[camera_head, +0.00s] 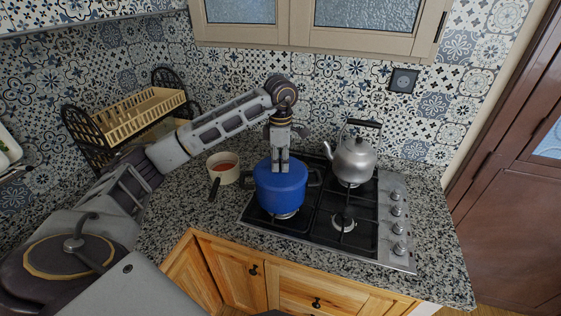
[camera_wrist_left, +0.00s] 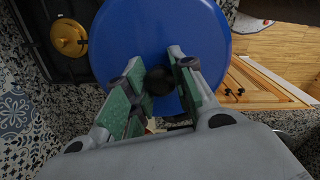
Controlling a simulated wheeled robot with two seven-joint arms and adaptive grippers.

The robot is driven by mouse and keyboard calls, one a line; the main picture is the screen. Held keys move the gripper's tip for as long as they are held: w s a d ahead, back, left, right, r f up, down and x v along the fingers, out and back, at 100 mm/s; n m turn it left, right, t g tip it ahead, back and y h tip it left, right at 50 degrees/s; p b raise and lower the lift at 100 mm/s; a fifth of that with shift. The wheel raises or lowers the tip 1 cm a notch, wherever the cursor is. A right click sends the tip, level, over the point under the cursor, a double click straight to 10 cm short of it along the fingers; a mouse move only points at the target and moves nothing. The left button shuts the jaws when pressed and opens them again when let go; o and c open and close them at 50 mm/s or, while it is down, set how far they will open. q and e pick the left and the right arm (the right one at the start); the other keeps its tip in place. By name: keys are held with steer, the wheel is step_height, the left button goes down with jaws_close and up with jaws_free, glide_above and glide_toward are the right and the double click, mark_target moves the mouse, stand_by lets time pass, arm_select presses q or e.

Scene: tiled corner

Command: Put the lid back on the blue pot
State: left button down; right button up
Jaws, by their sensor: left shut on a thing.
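The blue pot (camera_head: 281,200) stands on the left side of the gas hob, with dark handles at its sides. Its blue lid (camera_head: 264,172) is over the top of the pot; I cannot tell whether it is fully seated on the rim. My left gripper (camera_head: 280,168) points straight down over the middle of the lid. In the left wrist view the lid (camera_wrist_left: 150,28) fills the upper middle, and the gripper (camera_wrist_left: 160,78) is shut on its black knob (camera_wrist_left: 158,82). The lid hides the pot's inside. My right gripper is not in view.
A silver kettle (camera_head: 355,160) stands on the hob (camera_head: 325,225) at the back right. A small pan (camera_head: 223,168) with red contents sits left of the pot, below my left arm. A dish rack (camera_head: 125,117) is at the back left. The front right burner is free.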

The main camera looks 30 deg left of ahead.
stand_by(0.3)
arm_select(q)
steer(key=c, duration=0.6)
jaws_free()
steer(key=shift+r+p, duration=2.25)
steer(key=shift+r, duration=1.3)
steer(key=shift+f, duration=0.1)
